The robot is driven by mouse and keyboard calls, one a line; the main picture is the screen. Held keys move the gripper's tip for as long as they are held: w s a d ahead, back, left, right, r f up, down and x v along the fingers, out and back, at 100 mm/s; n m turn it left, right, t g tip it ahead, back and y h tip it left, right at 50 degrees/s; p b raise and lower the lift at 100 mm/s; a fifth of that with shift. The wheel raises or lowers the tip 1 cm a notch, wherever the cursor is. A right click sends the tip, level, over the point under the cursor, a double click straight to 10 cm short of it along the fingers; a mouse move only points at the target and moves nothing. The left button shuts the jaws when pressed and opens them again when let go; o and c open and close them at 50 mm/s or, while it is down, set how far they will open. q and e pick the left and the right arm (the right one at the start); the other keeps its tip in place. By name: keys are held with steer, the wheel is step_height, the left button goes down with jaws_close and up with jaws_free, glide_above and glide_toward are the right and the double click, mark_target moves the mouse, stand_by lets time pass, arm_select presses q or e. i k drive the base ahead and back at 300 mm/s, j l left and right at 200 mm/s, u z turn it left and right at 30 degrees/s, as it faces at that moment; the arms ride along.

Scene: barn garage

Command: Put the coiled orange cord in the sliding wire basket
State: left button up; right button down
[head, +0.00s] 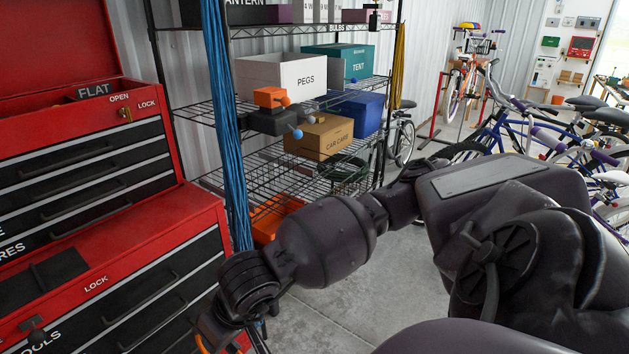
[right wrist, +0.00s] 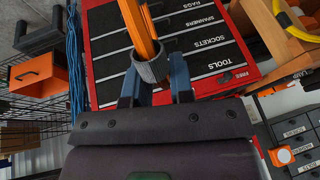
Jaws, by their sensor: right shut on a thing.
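In the right wrist view, my right gripper (right wrist: 155,88) is shut on the grey band around the orange cord (right wrist: 138,22). The cord rises from the band in front of the red tool chest; its full coil is not visible. In the head view, my right arm reaches to the lower left, and only a sliver of orange cord (head: 202,345) shows at the bottom edge. A wire basket (head: 268,183) appears low in the black wire rack, right of the chest; I cannot tell how far it is slid out. My left gripper is not in view.
The red tool chest (head: 200,218) stands at the left, with blue cords (head: 220,120) hanging beside it. The rack holds a white PEGS box (head: 275,78), a CAR CARE box (head: 320,138) and an orange bin (head: 268,228). Bicycles (head: 520,120) stand at the right.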

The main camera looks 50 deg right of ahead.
mark_target(309, 187)
steer(key=k+l, duration=0.1)
steer(key=l, duration=0.4)
steer(key=k+l, duration=0.1)
steer(key=l, duration=0.4)
steer(key=k+l, duration=0.1)
steer(key=l, duration=0.4)
